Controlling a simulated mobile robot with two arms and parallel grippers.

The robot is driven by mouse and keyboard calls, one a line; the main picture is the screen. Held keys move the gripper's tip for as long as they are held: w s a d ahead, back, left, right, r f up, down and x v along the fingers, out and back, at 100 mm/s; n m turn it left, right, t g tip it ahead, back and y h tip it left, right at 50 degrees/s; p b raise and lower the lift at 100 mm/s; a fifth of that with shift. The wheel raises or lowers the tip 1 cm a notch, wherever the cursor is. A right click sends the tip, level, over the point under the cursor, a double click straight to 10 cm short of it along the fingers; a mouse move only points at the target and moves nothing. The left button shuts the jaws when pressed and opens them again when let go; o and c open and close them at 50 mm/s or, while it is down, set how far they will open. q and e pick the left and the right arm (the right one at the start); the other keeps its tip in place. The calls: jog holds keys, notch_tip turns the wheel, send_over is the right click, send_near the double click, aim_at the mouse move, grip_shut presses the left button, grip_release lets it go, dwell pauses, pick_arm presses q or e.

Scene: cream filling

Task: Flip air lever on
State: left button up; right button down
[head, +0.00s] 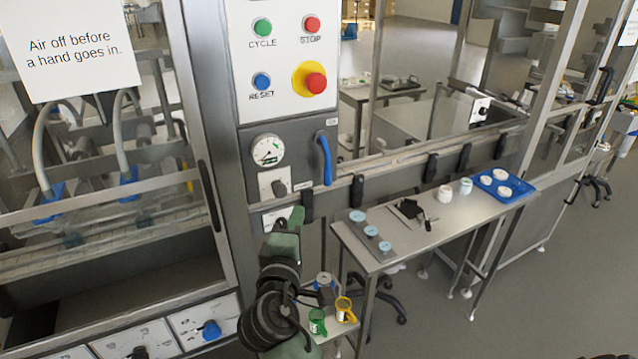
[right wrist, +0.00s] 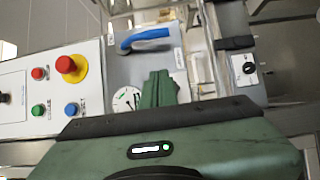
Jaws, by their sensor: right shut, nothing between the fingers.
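The blue air lever (head: 325,160) is on the grey panel of the machine post, right of the round gauge (head: 267,150). Its handle hangs down from its upper end. My right gripper (head: 293,217) is below the gauge and lever in the head view, its green fingers shut and empty. In the right wrist view, the lever (right wrist: 148,38) shows sideways beyond the closed fingertips (right wrist: 158,86), apart from them in the picture. The fingers partly cover the gauge (right wrist: 127,100) there. My left gripper is in neither view.
Above the lever are the push buttons and a red emergency stop (head: 316,83). A black knob (head: 278,188) sits under the gauge. A glass guard door (head: 110,200) is at left. A narrow table (head: 440,225) with jars and a blue tray (head: 510,184) stands at right.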

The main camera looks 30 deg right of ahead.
jog(key=s+d+p+x, duration=0.1)
jog(key=p+x, duration=0.5)
jog(key=x, duration=0.7)
jog(key=shift+s+d, duration=0.35)
jog(key=shift+d, duration=0.3)
jog(key=shift+f, duration=0.1)
jog(key=d+r+n+t+y+b, duration=0.5)
jog(key=d+n+t+y+b, duration=0.3)
jog(key=n+b, duration=1.5)
jog(key=shift+s+d+t, duration=0.2)
jog(key=shift+d+t, duration=0.9)
jog(key=shift+d, duration=0.9)
